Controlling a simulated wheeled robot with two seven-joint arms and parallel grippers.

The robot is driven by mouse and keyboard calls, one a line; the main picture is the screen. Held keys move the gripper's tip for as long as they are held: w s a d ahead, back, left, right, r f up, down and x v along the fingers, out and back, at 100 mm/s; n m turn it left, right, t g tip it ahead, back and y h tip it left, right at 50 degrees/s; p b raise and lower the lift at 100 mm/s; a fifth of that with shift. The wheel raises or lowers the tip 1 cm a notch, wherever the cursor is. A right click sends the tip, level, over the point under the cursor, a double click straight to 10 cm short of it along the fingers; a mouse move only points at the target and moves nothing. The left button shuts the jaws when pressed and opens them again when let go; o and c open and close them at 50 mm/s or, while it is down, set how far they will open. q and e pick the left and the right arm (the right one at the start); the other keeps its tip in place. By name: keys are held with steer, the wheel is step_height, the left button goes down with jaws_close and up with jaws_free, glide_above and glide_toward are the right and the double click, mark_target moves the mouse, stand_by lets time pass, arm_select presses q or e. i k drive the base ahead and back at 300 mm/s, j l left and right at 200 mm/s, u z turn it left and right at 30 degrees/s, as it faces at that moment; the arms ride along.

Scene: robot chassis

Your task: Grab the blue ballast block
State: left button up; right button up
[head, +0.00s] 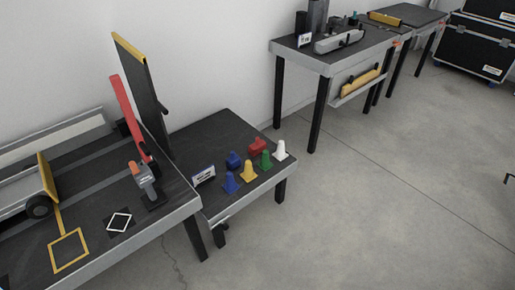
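The blue ballast block (234,159) sits on the low dark table (205,137) in the head view, just behind the blue cone. A similar red block (257,146) sits to its right. Neither of my grippers shows in the head view, and nothing touches the blue block.
In front of the blocks stand a blue cone (230,183), yellow cone (249,170), green cone (265,160) and white cone (280,150). A small sign (204,175) stands left of them. A taller table (120,223) with a red barrier arm (131,115) adjoins. Floor at right is open.

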mark_target(234, 161)
steer(key=i+l, duration=0.3)
steer(key=i, duration=0.25)
steer(key=i+l, duration=0.35)
steer(key=i, duration=0.25)
steer(key=i+l+u, duration=0.1)
steer(key=i+l, duration=0.2)
steer(key=i, duration=0.25)
